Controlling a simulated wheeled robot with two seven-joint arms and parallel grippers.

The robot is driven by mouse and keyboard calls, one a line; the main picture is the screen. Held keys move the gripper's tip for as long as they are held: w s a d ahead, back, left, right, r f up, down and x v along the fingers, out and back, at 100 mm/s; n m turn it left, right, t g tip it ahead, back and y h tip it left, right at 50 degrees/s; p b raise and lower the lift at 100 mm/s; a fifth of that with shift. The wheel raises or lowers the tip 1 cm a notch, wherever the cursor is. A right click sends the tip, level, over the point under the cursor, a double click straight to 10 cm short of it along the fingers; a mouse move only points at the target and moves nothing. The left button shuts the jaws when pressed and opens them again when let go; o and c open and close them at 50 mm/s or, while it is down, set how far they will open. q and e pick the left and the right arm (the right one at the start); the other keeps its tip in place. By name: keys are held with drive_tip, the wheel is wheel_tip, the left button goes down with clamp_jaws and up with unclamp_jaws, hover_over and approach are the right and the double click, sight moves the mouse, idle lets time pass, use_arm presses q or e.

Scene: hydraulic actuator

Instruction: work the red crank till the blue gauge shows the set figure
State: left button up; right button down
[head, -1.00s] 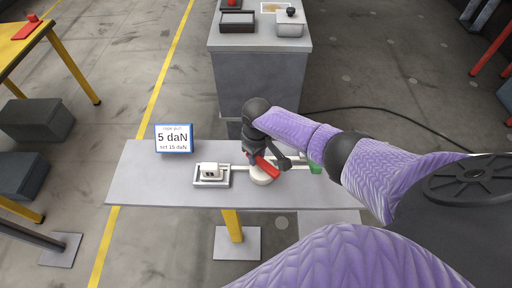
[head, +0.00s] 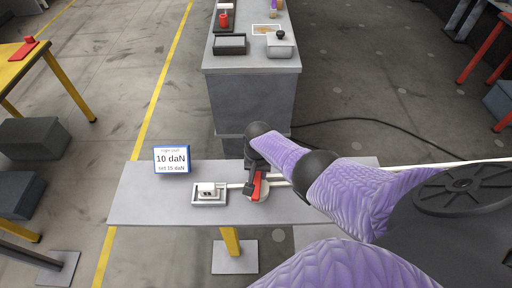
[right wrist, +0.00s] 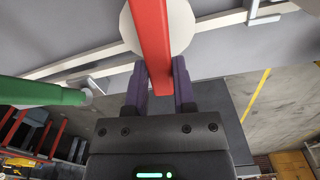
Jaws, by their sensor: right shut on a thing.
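The red crank (head: 257,187) sits over a round white hub (head: 262,196) on the grey table (head: 150,205). My right gripper (head: 254,184) is shut on the crank; in the right wrist view the red bar (right wrist: 149,40) runs between the two dark fingers (right wrist: 160,88). The blue-framed gauge (head: 172,159) at the table's left reads 10 daN, with "set 15 daN" below it. My left gripper is not in view.
A grey cabinet (head: 252,100) with trays and a lidded box (head: 280,44) stands behind the table. A green cylinder (right wrist: 45,92) shows at the left of the right wrist view.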

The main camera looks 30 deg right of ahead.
sight(263, 183)
drive_tip(key=m, duration=0.3)
drive_tip(key=m+p, duration=0.1)
drive_tip(key=shift+s+d+r, duration=0.1)
drive_tip(key=shift+s+d, duration=0.1)
drive_tip(key=shift+d, duration=0.1)
drive_tip(key=shift+s+d+m+p, duration=0.15)
drive_tip(key=shift+m+p, duration=0.1)
drive_tip(key=shift+m, duration=0.8)
drive_tip(key=shift+s+m+p, duration=0.15)
drive_tip(key=shift+m+p, duration=0.05)
drive_tip(key=shift+m, duration=0.85)
drive_tip(key=shift+c, duration=2.2)
unclamp_jaws()
drive_tip(key=shift+s, duration=0.1)
wheel_tip(263, 183, up, 10)
drive_tip(key=p, duration=0.8)
drive_tip(key=shift+p, duration=0.35)
